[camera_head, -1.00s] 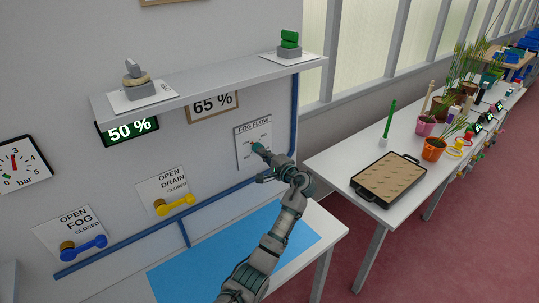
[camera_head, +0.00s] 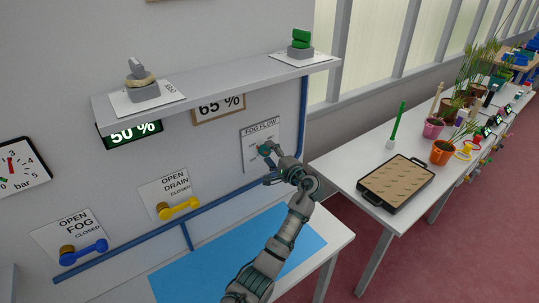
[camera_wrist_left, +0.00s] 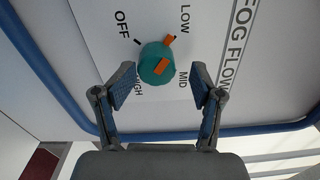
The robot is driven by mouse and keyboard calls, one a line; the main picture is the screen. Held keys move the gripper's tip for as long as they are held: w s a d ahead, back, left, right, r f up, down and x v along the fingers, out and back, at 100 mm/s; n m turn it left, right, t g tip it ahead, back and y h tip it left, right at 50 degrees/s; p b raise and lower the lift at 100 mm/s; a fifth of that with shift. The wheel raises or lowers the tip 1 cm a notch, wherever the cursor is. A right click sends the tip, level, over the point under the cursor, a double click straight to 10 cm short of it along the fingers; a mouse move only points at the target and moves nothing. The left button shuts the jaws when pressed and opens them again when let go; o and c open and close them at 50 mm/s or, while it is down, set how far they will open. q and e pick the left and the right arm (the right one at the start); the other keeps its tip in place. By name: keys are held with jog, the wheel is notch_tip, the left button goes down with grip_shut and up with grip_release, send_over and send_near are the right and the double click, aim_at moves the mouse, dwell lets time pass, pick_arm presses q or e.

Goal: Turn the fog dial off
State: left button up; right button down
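The fog dial (camera_head: 264,150) is a round teal knob on the white FOG FLOW panel (camera_head: 251,133) on the wall. In the left wrist view the dial (camera_wrist_left: 155,62) has an orange stripe on its face and another orange piece at its edge towards LOW. OFF, LOW, MID and HIGH are printed around it, with a black tick by OFF. My left gripper (camera_head: 268,168) is in front of the panel. In the wrist view its two fingers (camera_wrist_left: 160,88) are spread, one on each side below the dial, with nothing between them. My right gripper is not in view.
A shelf (camera_head: 220,83) juts out above the panel. A blue pipe (camera_head: 302,115) runs beside it. Yellow (camera_head: 180,208) and blue (camera_head: 84,252) handles are at lower left. A table with a blue mat (camera_head: 210,270) lies below; another table with a tray (camera_head: 397,182) stands right.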

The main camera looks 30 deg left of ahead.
pick_arm(q)
jog(key=shift+a, duration=0.15)
jog(key=shift+a+f, duration=0.1)
jog(key=shift+a, duration=0.2)
jog(key=shift+a+f, duration=0.1)
jog(key=shift+a, duration=0.05)
jog(key=shift+s+f, duration=0.1)
jog(key=shift+f, duration=0.05)
jog(key=s+d+m+b, duration=0.1)
jog(key=s+d+m, duration=0.25)
jog(key=d, duration=0.45)
jog(key=s+d+m+b, duration=0.1)
jog(key=s+d+m, duration=0.1)
jog(key=d+m, duration=0.45)
jog(key=shift+n, duration=0.6)
jog(key=x, duration=1.5)
jog(key=shift+w+p, duration=0.1)
jog(key=shift+p, duration=0.2)
jog(key=shift+w+a, duration=0.15)
jog(key=shift+a, duration=0.4)
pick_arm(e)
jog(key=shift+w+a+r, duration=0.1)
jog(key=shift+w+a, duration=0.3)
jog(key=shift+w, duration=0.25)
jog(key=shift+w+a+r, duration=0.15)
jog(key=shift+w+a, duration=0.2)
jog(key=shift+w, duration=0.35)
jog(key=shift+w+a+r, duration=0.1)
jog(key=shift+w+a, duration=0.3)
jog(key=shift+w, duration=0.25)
